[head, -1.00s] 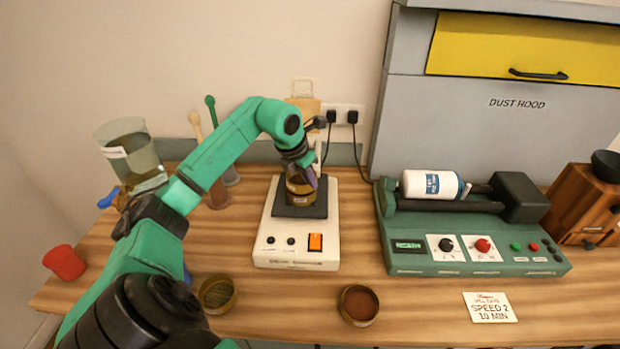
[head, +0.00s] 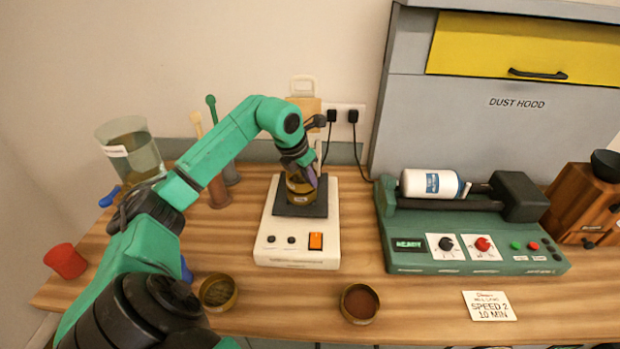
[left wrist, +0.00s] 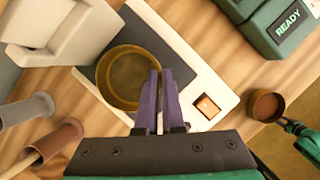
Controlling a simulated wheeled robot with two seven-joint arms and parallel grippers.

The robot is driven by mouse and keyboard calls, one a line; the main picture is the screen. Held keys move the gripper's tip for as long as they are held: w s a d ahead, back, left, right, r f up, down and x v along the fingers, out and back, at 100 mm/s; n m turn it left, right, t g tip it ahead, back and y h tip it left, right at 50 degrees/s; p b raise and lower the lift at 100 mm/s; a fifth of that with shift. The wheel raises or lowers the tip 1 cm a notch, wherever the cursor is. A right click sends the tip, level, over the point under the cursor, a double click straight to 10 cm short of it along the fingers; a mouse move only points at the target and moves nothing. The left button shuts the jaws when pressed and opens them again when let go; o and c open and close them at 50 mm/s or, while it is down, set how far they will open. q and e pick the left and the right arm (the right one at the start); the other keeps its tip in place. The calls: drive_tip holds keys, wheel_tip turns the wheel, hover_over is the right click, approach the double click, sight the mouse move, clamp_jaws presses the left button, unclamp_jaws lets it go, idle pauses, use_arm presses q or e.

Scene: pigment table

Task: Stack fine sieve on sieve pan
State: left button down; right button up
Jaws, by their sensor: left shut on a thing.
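A brass sieve (head: 301,188) with a pale label is at the black platform (head: 318,205) of the white shaker. In the left wrist view the round brass sieve (left wrist: 122,78) is seen from above, with a tan-brown inside. My left gripper (head: 309,172) is over its right side. In the left wrist view its purple fingers (left wrist: 159,98) are closed on the near rim. Whether a separate pan sits under the sieve is hard to tell; the lower part is small and partly hidden. A green and dark part, likely my right gripper (left wrist: 291,126), shows only in the left wrist view; its jaws are unclear.
A brass dish with dark contents (head: 219,292) and one with reddish powder (head: 359,304) stand near the front edge. A green mill (head: 480,258) holds a white jar (head: 430,184). A red cup (head: 65,261) and a clear container (head: 132,155) are left.

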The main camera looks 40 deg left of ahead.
use_arm(q)
drive_tip(key=shift+f+b, duration=0.5)
drive_tip(key=shift+f, duration=0.05)
drive_tip(key=c, duration=1.3)
unclamp_jaws()
drive_tip(key=shift+r, duration=0.1)
drive_tip(key=p+v, duration=0.1)
drive_tip(key=v, duration=1)
drive_tip(key=shift+s+p, duration=0.1)
drive_tip(key=shift+p, duration=0.25)
